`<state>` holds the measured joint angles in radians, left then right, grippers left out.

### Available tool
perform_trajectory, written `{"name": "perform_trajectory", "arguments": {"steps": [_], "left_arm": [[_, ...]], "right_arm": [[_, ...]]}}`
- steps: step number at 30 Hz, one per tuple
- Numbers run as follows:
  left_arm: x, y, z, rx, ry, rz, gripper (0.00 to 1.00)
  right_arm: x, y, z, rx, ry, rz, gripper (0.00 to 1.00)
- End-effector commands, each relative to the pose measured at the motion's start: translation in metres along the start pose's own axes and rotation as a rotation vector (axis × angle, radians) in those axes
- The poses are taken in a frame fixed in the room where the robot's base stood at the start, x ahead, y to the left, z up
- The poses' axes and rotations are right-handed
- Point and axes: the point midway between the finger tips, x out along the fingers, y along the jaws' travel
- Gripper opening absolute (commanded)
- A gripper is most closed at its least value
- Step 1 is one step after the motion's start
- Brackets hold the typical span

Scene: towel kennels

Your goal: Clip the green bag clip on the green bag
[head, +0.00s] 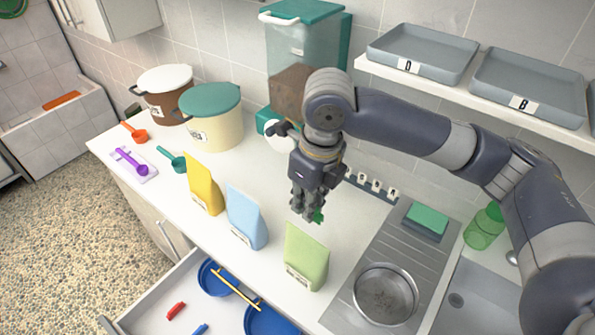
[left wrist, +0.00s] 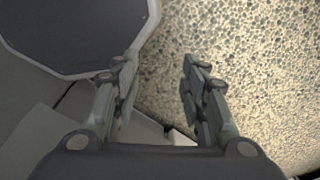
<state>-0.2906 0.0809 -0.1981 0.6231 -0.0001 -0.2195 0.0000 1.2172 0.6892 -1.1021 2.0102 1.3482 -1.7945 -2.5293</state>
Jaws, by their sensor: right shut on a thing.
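The green bag (head: 307,259) stands upright on the counter, with a small label low on its front. My right gripper (head: 306,213) is above and just behind the top of the green bag, pointing down. It is shut on the green bag clip (head: 318,215), of which only a small bit shows beside the fingers. The clip looks apart from the bag. My left gripper (left wrist: 158,85) shows only in the left wrist view. Its fingers are spread and empty, above the pebbled floor.
A blue bag (head: 246,218) and a yellow bag (head: 204,190) stand left of the green bag. An open drawer (head: 160,291) holds blue bowls and red and blue pieces.

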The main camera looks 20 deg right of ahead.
Motion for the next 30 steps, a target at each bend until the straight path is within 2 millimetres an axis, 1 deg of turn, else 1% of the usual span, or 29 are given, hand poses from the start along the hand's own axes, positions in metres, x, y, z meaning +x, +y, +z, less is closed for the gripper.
{"name": "perform_trajectory", "arguments": {"steps": [1, 3, 5, 6, 8, 12, 15, 17, 20, 24, 26, 28, 30], "left_arm": [[0.0, -0.002, -0.011, 0.0, 0.016, -0.002, 0.4], [0.002, -0.004, -0.024, 0.0, 0.035, -0.005, 0.4], [0.004, -0.005, -0.031, 0.0, 0.044, -0.006, 0.4], [0.005, -0.005, -0.03, 0.0, 0.044, -0.005, 0.4], [0.008, -0.003, -0.021, 0.0, 0.033, -0.004, 0.4], [0.018, 0.004, 0.021, 0.001, -0.029, 0.004, 0.4], [0.026, 0.008, 0.046, 0.003, -0.062, 0.009, 0.4], [0.032, 0.009, 0.051, 0.004, -0.069, 0.011, 0.4], [0.043, 0.008, 0.042, 0.004, -0.054, 0.009, 0.4], [0.058, 0.004, 0.008, 0.004, -0.001, 0.003, 0.4], [0.056, 0.002, -0.004, 0.003, 0.017, 0.001, 0.4], [0.058, 0.001, -0.01, 0.003, 0.025, 0.0, 0.4], [0.059, 0.001, -0.009, 0.002, 0.023, 0.0, 0.4]], "right_arm": [[0.0, 0.001, 0.0, -0.006, 0.001, 0.002, 0.0], [0.001, 0.001, 0.0, -0.01, 0.001, 0.002, 0.0], [0.003, 0.001, -0.001, -0.011, 0.0, 0.002, 0.0], [0.004, 0.001, -0.001, -0.011, 0.0, 0.002, 0.0], [0.007, 0.001, -0.001, -0.01, 0.0, 0.002, 0.0], [0.016, 0.0, -0.002, -0.01, 0.0, 0.002, 0.0], [0.025, 0.0, -0.003, -0.009, 0.0, 0.001, 0.0], [0.03, 0.0, -0.004, -0.009, 0.0, 0.001, 0.0], [0.039, 0.0, -0.005, -0.01, 0.0, 0.002, 0.0], [0.051, 0.0, -0.006, -0.01, 0.0, 0.002, 0.0], [0.053, 0.0, -0.007, -0.009, 0.001, 0.002, 0.0], [0.059, 0.0, -0.008, -0.008, 0.001, 0.002, 0.0], [0.063, 0.0, -0.008, -0.008, 0.001, 0.002, 0.0]]}}
